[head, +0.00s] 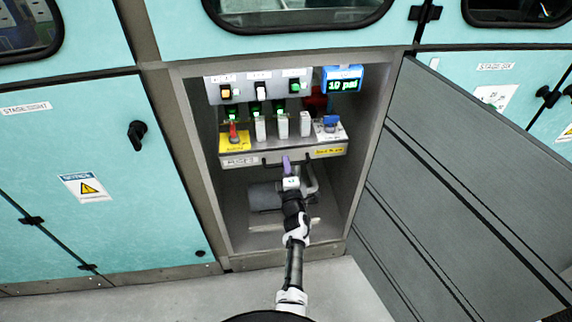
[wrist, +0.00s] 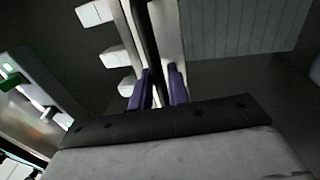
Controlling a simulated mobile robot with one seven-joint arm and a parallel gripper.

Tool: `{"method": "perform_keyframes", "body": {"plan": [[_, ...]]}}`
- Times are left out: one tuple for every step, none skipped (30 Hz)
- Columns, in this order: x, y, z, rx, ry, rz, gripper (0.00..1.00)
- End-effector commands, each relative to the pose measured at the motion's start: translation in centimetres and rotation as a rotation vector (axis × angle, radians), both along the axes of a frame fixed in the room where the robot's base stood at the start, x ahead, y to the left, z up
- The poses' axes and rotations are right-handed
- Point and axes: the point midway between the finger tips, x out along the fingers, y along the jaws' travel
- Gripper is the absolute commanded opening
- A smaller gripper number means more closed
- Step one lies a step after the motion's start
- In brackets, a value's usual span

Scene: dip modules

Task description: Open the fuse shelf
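The fuse shelf (head: 318,153) is a grey metal ledge in the open cabinet, with several white blocks standing on it. A dark bar handle (head: 270,163) runs along its front. My gripper (head: 287,164) reaches up from below to the middle of this handle. In the wrist view, the two purple fingers (wrist: 160,88) stand apart with a narrow gap. The dark handle (wrist: 146,30) runs down toward that gap. I cannot tell whether the fingers touch it. In the head view, the fingers overlap each other.
Above the shelf is a switch panel (head: 258,88) with several lit buttons, and a blue display (head: 342,82). A grey cylinder (head: 264,197) lies below the shelf. The grey cabinet door (head: 460,190) stands open at the right. Floor in front (head: 200,295) is clear.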

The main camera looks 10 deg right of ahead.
Motion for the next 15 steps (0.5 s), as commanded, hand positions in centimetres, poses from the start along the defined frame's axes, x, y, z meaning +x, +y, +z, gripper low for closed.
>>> {"method": "perform_keyframes", "body": {"plan": [[0.31, 0.0, 0.07, 0.001, 0.0, 0.0, 0.17], [0.43, -0.01, 0.09, 0.001, 0.0, 0.0, 0.17], [0.55, -0.02, 0.12, 0.002, 0.0, -0.001, 0.17], [0.62, -0.02, 0.14, 0.002, 0.0, -0.001, 0.17], [0.65, -0.03, 0.14, 0.002, 0.0, -0.001, 0.17], [0.67, -0.03, 0.15, 0.002, 0.0, -0.001, 0.17], [0.68, -0.03, 0.15, 0.002, 0.0, -0.001, 0.17], [0.67, -0.03, 0.15, 0.002, 0.0, -0.001, 0.17], [0.66, -0.04, 0.15, 0.002, 0.0, -0.001, 0.17], [0.66, -0.03, 0.15, 0.002, 0.0, -0.001, 0.17], [0.65, -0.03, 0.14, 0.002, 0.0, -0.001, 0.17], [0.65, -0.03, 0.15, 0.001, 0.0, -0.001, 0.16], [0.65, -0.03, 0.15, 0.001, 0.0, -0.001, 0.12], [0.65, -0.03, 0.15, 0.001, 0.0, -0.001, 0.08], [0.64, -0.03, 0.15, 0.001, 0.0, -0.001, 0.03]]}}
